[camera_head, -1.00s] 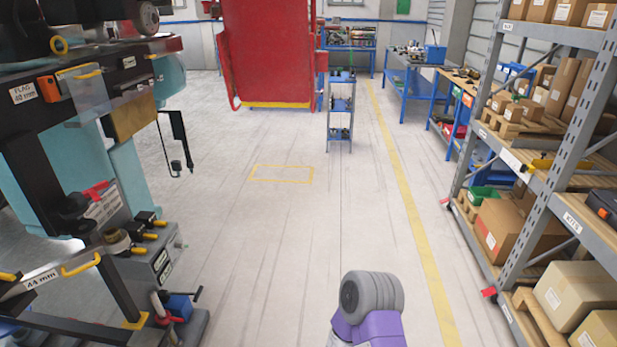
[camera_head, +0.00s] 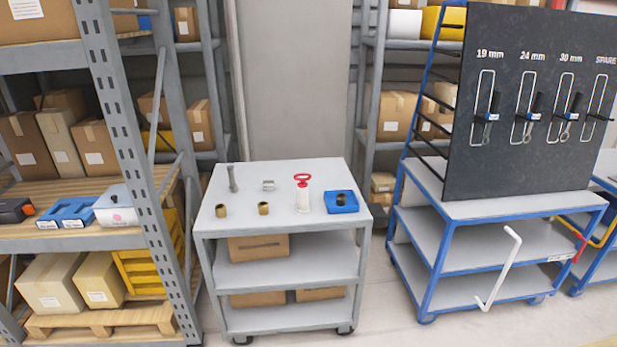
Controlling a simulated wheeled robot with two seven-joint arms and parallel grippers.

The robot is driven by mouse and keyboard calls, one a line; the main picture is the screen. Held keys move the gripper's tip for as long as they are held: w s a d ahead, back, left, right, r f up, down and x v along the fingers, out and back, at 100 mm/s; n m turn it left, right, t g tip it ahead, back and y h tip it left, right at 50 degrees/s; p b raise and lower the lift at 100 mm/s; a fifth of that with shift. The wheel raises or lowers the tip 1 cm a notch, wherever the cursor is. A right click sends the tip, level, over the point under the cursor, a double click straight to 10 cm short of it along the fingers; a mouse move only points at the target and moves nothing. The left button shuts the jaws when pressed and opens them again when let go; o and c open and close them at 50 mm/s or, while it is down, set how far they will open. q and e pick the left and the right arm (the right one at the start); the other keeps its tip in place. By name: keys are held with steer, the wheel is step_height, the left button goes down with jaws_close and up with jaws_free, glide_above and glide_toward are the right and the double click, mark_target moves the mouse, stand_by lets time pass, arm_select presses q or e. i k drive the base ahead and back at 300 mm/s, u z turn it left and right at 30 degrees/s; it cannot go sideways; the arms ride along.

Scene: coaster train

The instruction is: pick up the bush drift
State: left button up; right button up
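A slim grey upright rod (camera_head: 232,178) stands at the back left of a grey cart's top (camera_head: 283,170); it looks like the bush drift, though no label on it is readable. Two brass bushes (camera_head: 221,210) (camera_head: 263,207) stand at the front left of the same top. A blue block (camera_head: 341,202) with a dark round piece in it sits at the right. Neither gripper is in view.
A white cylinder with a red ring handle (camera_head: 303,197) and a small metal piece (camera_head: 268,184) share the cart top. A loaded rack (camera_head: 110,90) stands left. A blue-framed trolley with a black tool board (camera_head: 525,140) stands right, a white bent bar (camera_head: 500,268) projecting in front.

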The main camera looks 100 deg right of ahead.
mark_target(233, 186)
steer(key=z, duration=0.8)
steer(key=i, duration=0.55)
steer(key=z, duration=0.55)
